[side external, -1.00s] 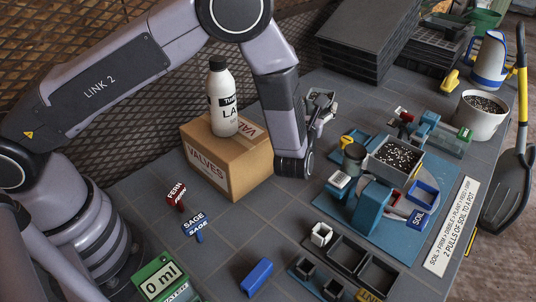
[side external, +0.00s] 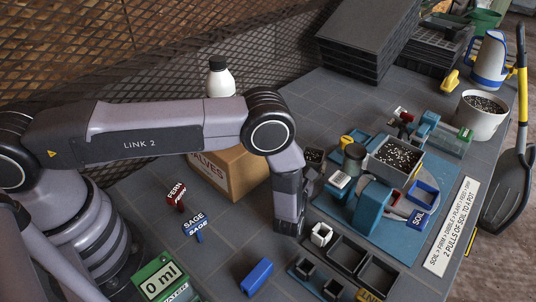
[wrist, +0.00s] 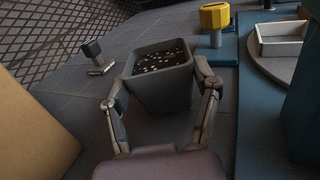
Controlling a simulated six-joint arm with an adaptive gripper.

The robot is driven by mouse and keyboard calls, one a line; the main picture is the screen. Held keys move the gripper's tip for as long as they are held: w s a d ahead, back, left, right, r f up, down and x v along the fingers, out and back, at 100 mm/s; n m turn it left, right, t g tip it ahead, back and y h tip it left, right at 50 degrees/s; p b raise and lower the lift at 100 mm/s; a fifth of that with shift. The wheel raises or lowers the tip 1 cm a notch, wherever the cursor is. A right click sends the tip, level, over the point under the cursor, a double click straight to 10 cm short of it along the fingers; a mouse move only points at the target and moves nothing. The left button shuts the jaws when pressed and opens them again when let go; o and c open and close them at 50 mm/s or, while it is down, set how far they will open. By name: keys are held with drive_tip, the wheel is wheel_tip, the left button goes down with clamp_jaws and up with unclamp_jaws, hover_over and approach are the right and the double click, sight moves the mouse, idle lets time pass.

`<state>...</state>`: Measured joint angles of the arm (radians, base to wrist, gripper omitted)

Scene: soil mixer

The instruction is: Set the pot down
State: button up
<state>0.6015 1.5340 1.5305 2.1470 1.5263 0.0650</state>
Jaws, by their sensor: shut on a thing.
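A dark grey square pot (wrist: 160,90) filled with speckled soil is upright between the two fingers of my gripper (wrist: 160,105) in the wrist view. The fingers press on its left and right sides. In the side view the pot (side external: 314,157) shows small, just right of the cardboard box, with my gripper (side external: 308,178) mostly hidden behind my wrist. The pot is over the grey tabletop, left of the blue mat. I cannot tell whether its base touches the table.
The blue mat (wrist: 248,120) with the soil machine is on the right. A small dark tool (wrist: 93,50) lies beyond the pot. A black tray (side external: 346,250) stands in front.

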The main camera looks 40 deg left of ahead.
drive_tip(key=shift+f, duration=0.35)
drive_tip(key=o, duration=0.9)
drive_tip(key=shift+r, duration=0.25)
drive_tip(key=v, duration=0.4)
drive_tip(key=shift+s+d, duration=0.1)
drive_tip(key=shift+d, duration=0.05)
drive_tip(key=r, duration=0.5)
drive_tip(key=shift+s+r, duration=0.3)
drive_tip(key=shift+r, duration=0.05)
drive_tip(key=shift+o, duration=0.6)
drive_tip(key=shift+r, duration=0.65)
